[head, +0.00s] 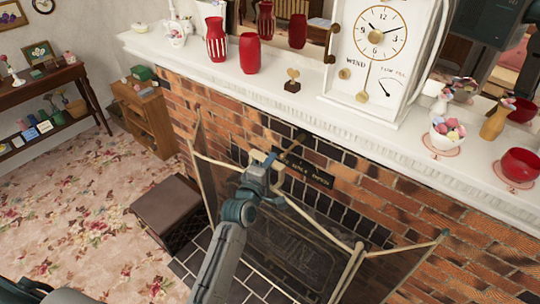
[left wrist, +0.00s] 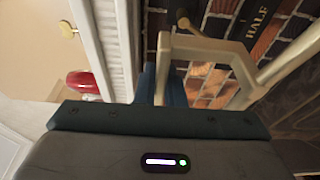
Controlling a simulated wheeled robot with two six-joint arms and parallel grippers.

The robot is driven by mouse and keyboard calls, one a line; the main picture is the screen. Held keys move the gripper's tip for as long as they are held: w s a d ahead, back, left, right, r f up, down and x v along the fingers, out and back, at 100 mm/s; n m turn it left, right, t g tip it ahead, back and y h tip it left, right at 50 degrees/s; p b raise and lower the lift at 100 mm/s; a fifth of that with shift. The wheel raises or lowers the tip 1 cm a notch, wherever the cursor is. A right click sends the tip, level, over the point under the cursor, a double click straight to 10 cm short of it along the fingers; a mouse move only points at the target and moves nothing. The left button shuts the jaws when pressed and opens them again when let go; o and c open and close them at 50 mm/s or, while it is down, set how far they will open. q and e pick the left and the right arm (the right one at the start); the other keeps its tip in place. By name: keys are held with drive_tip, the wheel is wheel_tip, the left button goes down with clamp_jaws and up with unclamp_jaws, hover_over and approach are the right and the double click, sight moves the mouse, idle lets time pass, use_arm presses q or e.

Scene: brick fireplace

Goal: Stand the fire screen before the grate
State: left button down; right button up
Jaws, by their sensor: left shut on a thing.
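The fire screen (head: 291,254) has dark see-through mesh panels in a cream frame, with side panels angled outward. It stands upright or nearly so in front of the brick fireplace; I cannot tell whether its feet touch the hearth. My left gripper (head: 262,171) is shut on the cream handle at the top middle of the screen. In the left wrist view the handle of the fire screen (left wrist: 208,45) passes at the left fingers (left wrist: 160,88). The grate is behind the mesh and cannot be made out clearly. My right gripper is not in view.
The white mantel (head: 300,105) overhangs close behind the gripper, carrying red vases (head: 250,53), a white clock (head: 377,45) and bowls (head: 447,134). A brown box-like stool (head: 168,208) stands left of the screen. The floral carpet (head: 70,215) at left is clear.

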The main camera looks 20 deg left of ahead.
use_arm(q)
drive_tip(key=shift+f, duration=0.2)
wheel_tip(320, 180, down, 23)
drive_tip(key=b, duration=2)
drive_tip(key=shift+f+b, duration=0.15)
drive_tip(key=shift+b, duration=0.15)
drive_tip(key=shift+f+b, duration=0.5)
drive_tip(key=shift+f, duration=0.1)
idle(0.5)
drive_tip(key=shift+f+b, duration=0.7)
drive_tip(key=shift+f, duration=0.15)
idle(0.6)
drive_tip(key=shift+f, duration=0.1)
idle(0.4)
